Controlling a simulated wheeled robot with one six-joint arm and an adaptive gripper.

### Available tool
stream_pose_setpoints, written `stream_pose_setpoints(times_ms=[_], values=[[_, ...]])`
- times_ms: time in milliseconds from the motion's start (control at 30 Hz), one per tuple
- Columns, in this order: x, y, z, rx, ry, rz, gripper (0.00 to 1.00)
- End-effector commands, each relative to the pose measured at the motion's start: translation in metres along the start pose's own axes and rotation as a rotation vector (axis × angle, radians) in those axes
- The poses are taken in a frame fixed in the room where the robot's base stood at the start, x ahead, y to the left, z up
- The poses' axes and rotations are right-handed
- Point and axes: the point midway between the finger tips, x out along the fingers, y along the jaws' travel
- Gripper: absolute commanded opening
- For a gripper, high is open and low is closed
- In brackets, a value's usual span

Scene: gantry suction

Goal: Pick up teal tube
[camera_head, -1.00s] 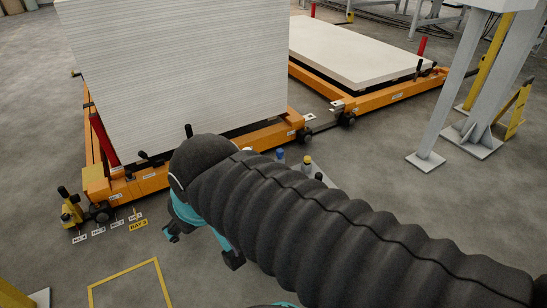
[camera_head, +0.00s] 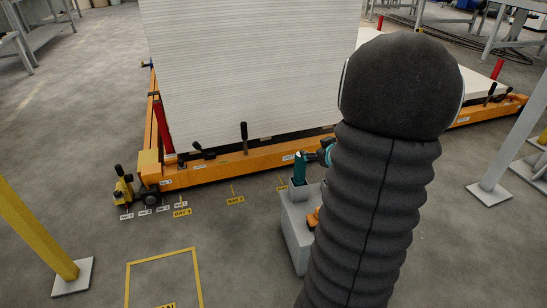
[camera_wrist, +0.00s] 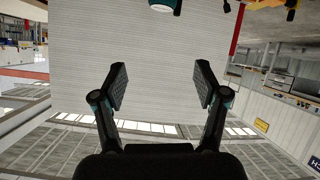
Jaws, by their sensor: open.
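The teal tube (camera_head: 299,169) stands upright in a grey holder (camera_head: 299,190) on top of a grey pedestal (camera_head: 296,236). In the wrist view a teal and white round end (camera_wrist: 164,6), seemingly the tube, shows at the top edge, cut off. My gripper (camera_head: 318,155) is just right of the tube's upper part in the head view, mostly hidden behind my black-sleeved arm. In the wrist view my gripper (camera_wrist: 160,78) has its two fingers wide apart with nothing between them. I cannot tell whether it touches the tube.
A tall stack of white boards (camera_head: 240,75) sits on an orange frame (camera_head: 215,171) behind the tube. An orange item (camera_head: 313,218) is on the pedestal, partly hidden by my arm. A yellow post (camera_head: 35,235) stands at left.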

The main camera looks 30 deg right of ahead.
Motion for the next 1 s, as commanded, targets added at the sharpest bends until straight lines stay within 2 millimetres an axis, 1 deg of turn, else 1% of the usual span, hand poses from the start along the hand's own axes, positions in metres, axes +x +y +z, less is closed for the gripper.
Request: stream_pose_setpoints(times_ms=[33,100,200,300,367,467,700,800,900,1000], values=[[0.004,0.007,0.02,0.025,0.013,-0.031,0.73],[0.006,0.009,0.036,0.052,0.041,-0.081,0.73],[0.005,0.012,0.052,0.085,0.073,-0.136,0.73],[0.004,0.011,0.061,0.106,0.092,-0.171,0.73],[0.006,0.01,0.063,0.113,0.099,-0.182,0.73],[0.017,0.008,0.064,0.114,0.103,-0.19,0.73],[0.06,0.0,0.059,0.113,0.103,-0.19,0.73],[0.074,-0.002,0.057,0.112,0.102,-0.188,0.73],[0.083,-0.003,0.055,0.113,0.102,-0.186,0.73],[0.087,-0.003,0.054,0.113,0.102,-0.185,0.73]])
